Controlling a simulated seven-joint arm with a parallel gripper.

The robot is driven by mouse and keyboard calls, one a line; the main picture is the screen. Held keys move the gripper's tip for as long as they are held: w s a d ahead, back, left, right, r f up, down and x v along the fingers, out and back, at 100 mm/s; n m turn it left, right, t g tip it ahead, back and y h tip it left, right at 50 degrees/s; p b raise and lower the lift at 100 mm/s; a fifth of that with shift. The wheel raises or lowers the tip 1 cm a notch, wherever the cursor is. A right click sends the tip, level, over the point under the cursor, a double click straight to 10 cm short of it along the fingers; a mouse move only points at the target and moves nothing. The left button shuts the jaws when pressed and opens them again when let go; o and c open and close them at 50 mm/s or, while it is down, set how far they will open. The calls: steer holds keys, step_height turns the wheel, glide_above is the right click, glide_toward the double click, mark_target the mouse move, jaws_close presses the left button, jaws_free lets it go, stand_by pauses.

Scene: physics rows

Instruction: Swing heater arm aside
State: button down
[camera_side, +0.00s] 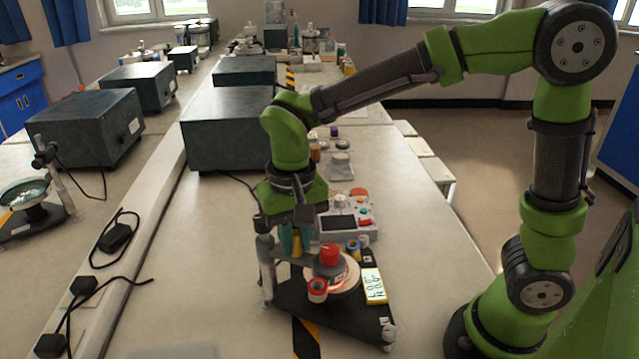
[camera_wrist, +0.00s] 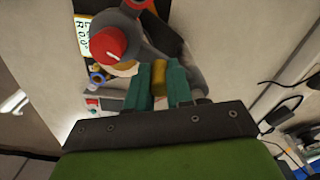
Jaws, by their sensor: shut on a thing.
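The heater arm is a grey bar (camera_side: 292,259) reaching from an upright post (camera_side: 267,270) over a copper-coloured disc (camera_side: 345,272) on a dark triangular base (camera_side: 348,314). A red knob (camera_side: 328,254) sits at its outer end; the bar (camera_wrist: 165,38) and the knob (camera_wrist: 103,44) also show in the wrist view. My gripper (camera_side: 296,245) is above the bar near the post, its teal fingers pointing down. In the wrist view my gripper (camera_wrist: 159,80) is shut on a brass-coloured peg (camera_wrist: 159,73). How the peg joins the bar is partly hidden by the fingers.
A red-ended cylinder (camera_side: 317,290) and a yellow-framed readout (camera_side: 374,285) are by the disc. A control box (camera_side: 346,222) stands just behind. Dark boxes (camera_side: 235,128) stand farther back. Bench space left of the base is mostly clear, with cables (camera_side: 120,240) beyond.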

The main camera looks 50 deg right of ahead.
steer(key=shift+w+a+r+m, duration=0.1)
steer(key=shift+a+m, duration=0.7)
steer(key=shift+m, duration=0.85)
steer(key=shift+w+a+f+m, duration=0.1)
steer(key=shift+a+m, duration=0.65)
steer(key=shift+m, duration=0.85)
steer(key=shift+w+a+r+m, duration=0.1)
steer(key=shift+a+m, duration=0.7)
steer(key=shift+m, duration=0.85)
steer(key=c, duration=1)
jaws_free()
step_height(320, 180, up, 17)
steer(key=shift+f, duration=0.1)
